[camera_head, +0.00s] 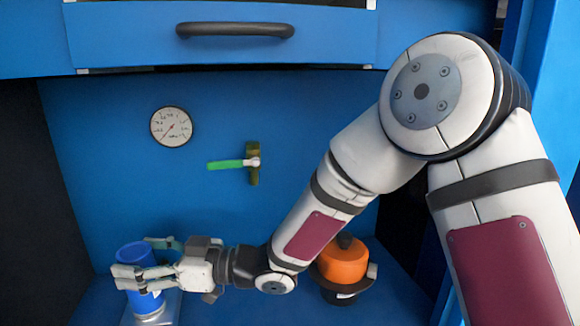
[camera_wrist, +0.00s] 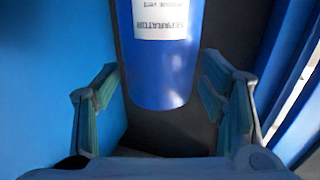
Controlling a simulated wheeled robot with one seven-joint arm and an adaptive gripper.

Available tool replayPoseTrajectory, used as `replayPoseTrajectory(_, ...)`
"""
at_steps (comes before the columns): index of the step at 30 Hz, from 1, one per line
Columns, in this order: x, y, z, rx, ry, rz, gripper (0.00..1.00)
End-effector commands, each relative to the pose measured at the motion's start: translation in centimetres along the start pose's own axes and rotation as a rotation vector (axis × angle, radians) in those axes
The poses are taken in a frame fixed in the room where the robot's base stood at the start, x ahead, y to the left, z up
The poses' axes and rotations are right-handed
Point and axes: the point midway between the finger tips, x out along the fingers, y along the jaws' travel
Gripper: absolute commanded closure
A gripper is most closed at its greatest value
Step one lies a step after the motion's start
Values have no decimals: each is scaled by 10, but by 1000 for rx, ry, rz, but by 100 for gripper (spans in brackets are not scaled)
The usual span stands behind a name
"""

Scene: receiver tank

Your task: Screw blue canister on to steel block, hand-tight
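The blue canister (camera_head: 133,254) stands upright at the lower left in the head view, over the steel block (camera_head: 155,318). In the wrist view the canister (camera_wrist: 160,65) fills the upper middle, with a white "SEPARATOR" label. My gripper (camera_head: 148,261) reaches in from the right, one finger in front of the canister and one behind. In the wrist view my gripper's fingers (camera_wrist: 160,85) flank it, their tips close to its sides. I cannot tell whether they touch it. The joint between canister and block is too small and partly hidden to judge.
A gauge (camera_head: 173,127) and a green-handled valve (camera_head: 240,163) are on the blue back panel. An orange, dark-knobbed object (camera_head: 343,262) stands to the right, partly behind my arm. A drawer with a dark handle (camera_head: 235,30) overhangs the bay. Blue side walls bound it.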

Motion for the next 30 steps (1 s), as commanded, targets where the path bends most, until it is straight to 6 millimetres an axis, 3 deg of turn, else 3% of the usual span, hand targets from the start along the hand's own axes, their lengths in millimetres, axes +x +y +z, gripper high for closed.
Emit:
replayPoseTrajectory(1, 0, 0, 0, 0, 0, 0, 52)
replayPoseTrajectory(7, 0, 0, 0, 0, 0, 0, 97)
replayPoseTrajectory(9, 0, 0, -1, -1, 2, 0, 100)
replayPoseTrajectory(10, 0, 0, -1, -1, 2, 0, 43)
replayPoseTrajectory(12, 0, 0, -1, -1, 2, 0, 27)
replayPoseTrajectory(23, -3, 1, 0, 1, -2, 2, 26)
replayPoseTrajectory(30, -33, 1, -1, 0, -2, 3, 26)
